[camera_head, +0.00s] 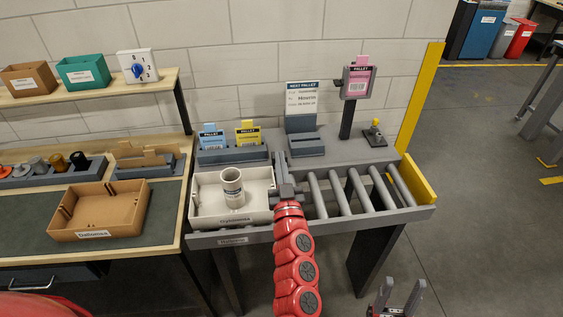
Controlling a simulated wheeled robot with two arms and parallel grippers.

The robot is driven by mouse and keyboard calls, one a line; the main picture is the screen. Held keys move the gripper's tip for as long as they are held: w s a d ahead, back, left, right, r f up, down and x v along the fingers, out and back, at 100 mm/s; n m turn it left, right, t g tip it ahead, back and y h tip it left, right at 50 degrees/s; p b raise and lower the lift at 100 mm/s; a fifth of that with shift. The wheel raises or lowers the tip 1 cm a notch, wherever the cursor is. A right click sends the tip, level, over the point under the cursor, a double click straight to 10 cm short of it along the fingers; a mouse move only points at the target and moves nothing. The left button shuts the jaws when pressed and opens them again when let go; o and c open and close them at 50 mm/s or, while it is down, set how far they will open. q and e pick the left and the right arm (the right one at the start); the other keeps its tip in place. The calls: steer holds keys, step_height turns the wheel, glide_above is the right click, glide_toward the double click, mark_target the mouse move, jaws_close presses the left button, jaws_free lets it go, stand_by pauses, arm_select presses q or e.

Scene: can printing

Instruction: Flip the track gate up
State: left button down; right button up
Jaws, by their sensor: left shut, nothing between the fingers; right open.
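The track gate (281,165) is a narrow grey piece between the cream tray and the rollers, in the middle of the head view. My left gripper (287,188) is at the gate, at the end of the red arm coming up from below. Its fingers are shut with nothing between them, and they partly hide the gate. I cannot tell whether they touch it or exactly how the gate is tilted. My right gripper (397,298) is open and empty, low in the view, in front of the roller table and apart from the gate.
The cream tray (205,214) holds a pale can (232,183) left of the gate. Rollers (345,192) lie bare to the right, ending at a yellow stop (412,178). Card holders (232,151) and a pink pallet sign (357,82) stand behind. A brown tray (135,222) is left.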

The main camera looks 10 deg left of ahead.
arm_select(q)
steer(key=shift+d, duration=0.2)
steer(key=shift+a, duration=0.1)
stand_by(0.4)
steer(key=b+v, duration=0.4)
steer(key=v, duration=1.3)
steer(key=shift+s+f, duration=0.15)
steer(key=shift+s, duration=0.05)
